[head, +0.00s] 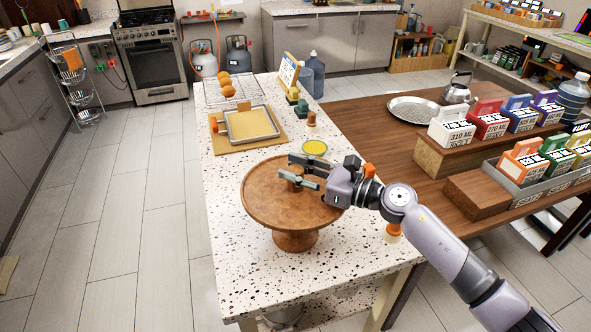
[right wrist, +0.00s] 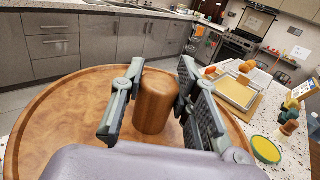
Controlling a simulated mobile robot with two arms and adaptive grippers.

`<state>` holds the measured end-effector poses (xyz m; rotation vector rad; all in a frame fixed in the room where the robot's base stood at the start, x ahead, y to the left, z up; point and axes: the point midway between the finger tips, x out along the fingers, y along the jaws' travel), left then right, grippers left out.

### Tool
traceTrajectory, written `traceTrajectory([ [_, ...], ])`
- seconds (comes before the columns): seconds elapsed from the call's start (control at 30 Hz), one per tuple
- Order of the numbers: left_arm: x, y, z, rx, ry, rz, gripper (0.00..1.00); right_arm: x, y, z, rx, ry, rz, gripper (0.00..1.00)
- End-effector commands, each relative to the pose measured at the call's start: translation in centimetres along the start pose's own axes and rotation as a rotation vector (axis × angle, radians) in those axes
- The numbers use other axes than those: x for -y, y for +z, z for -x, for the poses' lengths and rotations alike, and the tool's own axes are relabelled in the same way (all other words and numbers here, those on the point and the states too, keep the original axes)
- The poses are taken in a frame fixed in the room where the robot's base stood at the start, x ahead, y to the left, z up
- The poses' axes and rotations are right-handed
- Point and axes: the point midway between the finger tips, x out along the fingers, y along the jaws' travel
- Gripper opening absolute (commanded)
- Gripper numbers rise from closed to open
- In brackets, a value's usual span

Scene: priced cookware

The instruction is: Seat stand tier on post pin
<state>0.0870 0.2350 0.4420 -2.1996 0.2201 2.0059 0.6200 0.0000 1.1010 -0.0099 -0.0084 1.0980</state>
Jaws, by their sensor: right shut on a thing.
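A round wooden stand tier (head: 268,207) lies level over a wooden pedestal (head: 295,240) on the speckled counter. Its broad top also fills the lower right wrist view (right wrist: 60,112). A short wooden post or knob (right wrist: 155,100) rises upright from the middle of the tier. My right gripper (head: 290,170) reaches in from the right above the tier and is shut on this post, one finger on each side. The joint under the tier is hidden, so I cannot tell whether the tier rests on the pedestal or is apart from it. My left gripper is not in view.
Behind the stand on the counter (head: 225,285) are a yellow-topped round dish (head: 315,147), a tray (head: 250,125), a rack with orange balls, small weights and a sign. The brown table (head: 380,125) on the right holds several priced boxes. The counter's left front is clear.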

Motion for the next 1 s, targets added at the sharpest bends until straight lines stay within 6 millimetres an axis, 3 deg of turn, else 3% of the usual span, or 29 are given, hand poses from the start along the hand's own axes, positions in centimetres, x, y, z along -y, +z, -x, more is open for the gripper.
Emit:
traceTrajectory([
  [0.17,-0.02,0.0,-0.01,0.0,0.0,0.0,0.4,-0.09,-0.25,0.0,-0.004,0.002,-0.004,0.0],
  [0.2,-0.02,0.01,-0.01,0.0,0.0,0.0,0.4,-0.09,-0.26,0.0,-0.004,0.002,-0.004,0.31],
  [0.5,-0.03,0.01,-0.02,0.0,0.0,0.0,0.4,-0.07,-0.3,0.01,-0.004,0.001,-0.003,0.51],
  [0.77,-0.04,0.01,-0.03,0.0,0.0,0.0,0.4,-0.07,-0.43,0.03,-0.006,0.001,-0.004,0.53],
  [1.0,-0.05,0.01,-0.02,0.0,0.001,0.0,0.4,-0.04,-0.37,0.03,-0.006,0.001,-0.003,0.69],
])
